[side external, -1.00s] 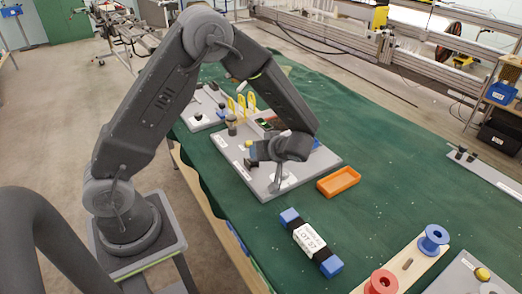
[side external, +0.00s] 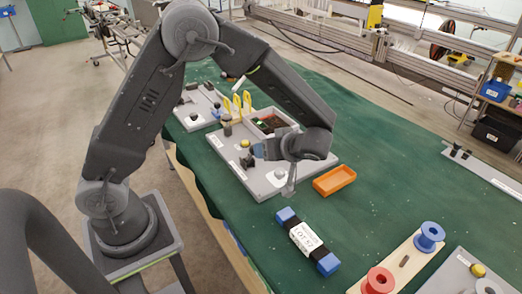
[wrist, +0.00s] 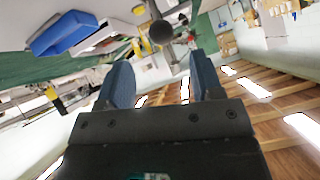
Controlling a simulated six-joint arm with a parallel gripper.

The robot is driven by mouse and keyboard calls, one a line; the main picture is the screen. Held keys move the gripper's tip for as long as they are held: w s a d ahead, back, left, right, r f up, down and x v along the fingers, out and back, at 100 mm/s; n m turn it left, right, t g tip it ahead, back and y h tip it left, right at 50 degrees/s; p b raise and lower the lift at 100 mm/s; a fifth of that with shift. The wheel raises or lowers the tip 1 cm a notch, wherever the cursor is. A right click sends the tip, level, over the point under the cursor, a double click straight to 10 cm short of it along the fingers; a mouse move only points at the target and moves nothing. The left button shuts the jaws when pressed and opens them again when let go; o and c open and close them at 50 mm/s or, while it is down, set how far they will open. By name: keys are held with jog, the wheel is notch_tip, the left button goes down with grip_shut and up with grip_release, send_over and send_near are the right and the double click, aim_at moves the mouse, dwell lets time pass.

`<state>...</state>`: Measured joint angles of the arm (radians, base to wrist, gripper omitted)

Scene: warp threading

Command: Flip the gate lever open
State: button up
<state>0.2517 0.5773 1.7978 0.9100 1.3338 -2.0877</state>
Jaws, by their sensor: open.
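My gripper (side external: 258,150) is low over the grey board (side external: 220,147) and points left in the side view. In the wrist view its two blue fingers stand apart with nothing gripped between them (wrist: 157,70). A dark upright knob (side external: 227,129) stands on the board, left of the fingers and apart from them. A dark round knob (wrist: 161,32) shows beyond the fingertips in the wrist view; it may be the same part. A small black fitting (side external: 247,161) sits just below the fingers. I cannot tell for certain which part is the gate lever.
The board also holds a yellow button (side external: 245,143), yellow loops (side external: 237,104) and an open bin (side external: 271,122). An orange tray (side external: 334,181) and a labelled blue-ended block (side external: 308,241) lie on the green cloth. Spools (side external: 429,237) stand lower right.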

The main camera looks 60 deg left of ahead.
jog(key=v, duration=0.6)
jog(key=shift+d, duration=0.3)
jog(key=shift+r, duration=0.15)
jog(key=s+r+m+t+h, duration=0.3)
jog(key=s+r+m+h, duration=0.2)
jog(key=s, duration=0.4)
jog(key=s+r+m+t+h, duration=0.3)
jog(key=s+r+m+h, duration=0.2)
jog(key=s+r+m, duration=0.2)
jog(key=s+m, duration=0.2)
jog(key=m, duration=0.1)
jog(key=shift+t+h, duration=0.3)
jog(key=shift+h, duration=0.1)
